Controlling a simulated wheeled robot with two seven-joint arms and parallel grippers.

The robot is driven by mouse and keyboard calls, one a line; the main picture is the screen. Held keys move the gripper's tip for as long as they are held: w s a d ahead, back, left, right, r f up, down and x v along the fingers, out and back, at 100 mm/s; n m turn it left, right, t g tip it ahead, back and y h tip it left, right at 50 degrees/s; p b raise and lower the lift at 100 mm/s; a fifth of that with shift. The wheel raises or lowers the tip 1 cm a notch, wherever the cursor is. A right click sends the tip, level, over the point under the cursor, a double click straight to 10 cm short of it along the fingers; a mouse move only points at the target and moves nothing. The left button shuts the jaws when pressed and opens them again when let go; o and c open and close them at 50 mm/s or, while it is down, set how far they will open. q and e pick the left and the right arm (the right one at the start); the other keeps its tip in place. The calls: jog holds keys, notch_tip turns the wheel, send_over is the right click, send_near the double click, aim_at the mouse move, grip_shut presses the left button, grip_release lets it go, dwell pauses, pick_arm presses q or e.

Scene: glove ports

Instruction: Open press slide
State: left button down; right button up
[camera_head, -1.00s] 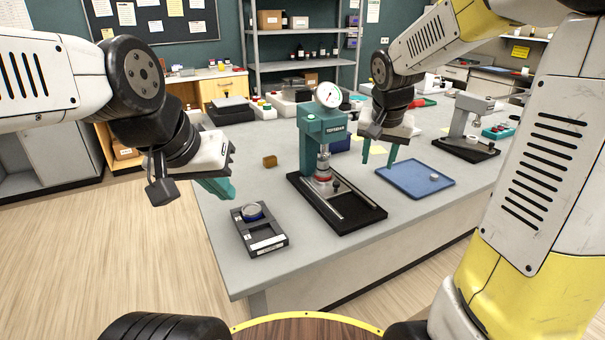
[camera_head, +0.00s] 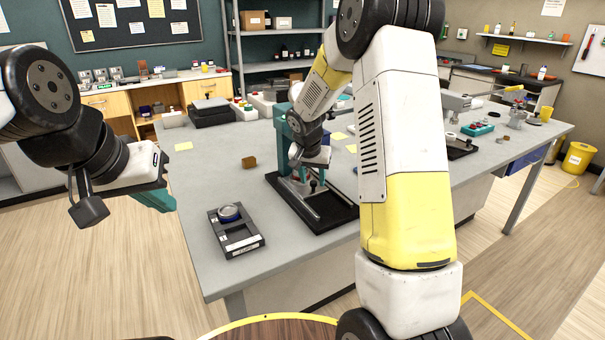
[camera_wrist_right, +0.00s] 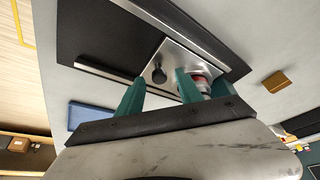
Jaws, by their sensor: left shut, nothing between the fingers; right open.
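The teal press (camera_head: 282,125) stands on a black base (camera_head: 330,217) with two metal rails; my right arm hides its gauge and much of its front. Its silver slide plate (camera_wrist_right: 182,62) carries an upright black knob (camera_wrist_right: 158,73). A round part with a red band (camera_wrist_right: 203,82) is at the plate's far side. My right gripper (camera_wrist_right: 158,88) is open, low over the slide, with teal fingers either side of the knob in the wrist view; contact cannot be told. My left gripper (camera_head: 160,200) is shut and empty, left of the table.
A small brown block (camera_head: 249,162) sits left of the press. A blue tray (camera_wrist_right: 92,115) shows in the wrist view. The table's left part is mostly clear.

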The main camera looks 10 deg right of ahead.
jog(key=shift+w+f, duration=0.1)
jog(key=shift+f, duration=0.1)
grip_shut()
dwell(1.3)
